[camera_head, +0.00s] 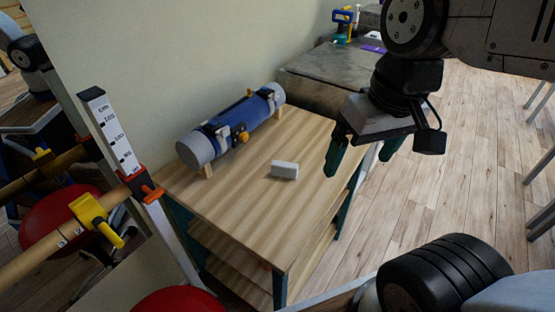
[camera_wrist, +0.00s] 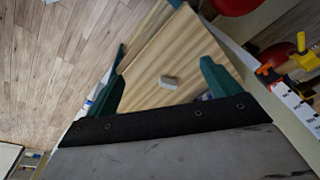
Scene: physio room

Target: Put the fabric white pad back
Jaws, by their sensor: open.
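A small white pad (camera_head: 285,170) lies flat on the wooden top of a shelf table (camera_head: 240,215). My gripper (camera_head: 362,160) is open and empty. In the head view it hangs above the table's right edge, to the right of the pad and apart from it. In the wrist view my gripper's two green fingers (camera_wrist: 160,82) are spread wide.
A blue and grey roll (camera_head: 232,127) on wooden supports lies along the table's back. A grey padded surface (camera_head: 330,77) stands behind. A measuring post (camera_head: 112,135) with yellow and orange clamps rises at left. The table's front part is clear.

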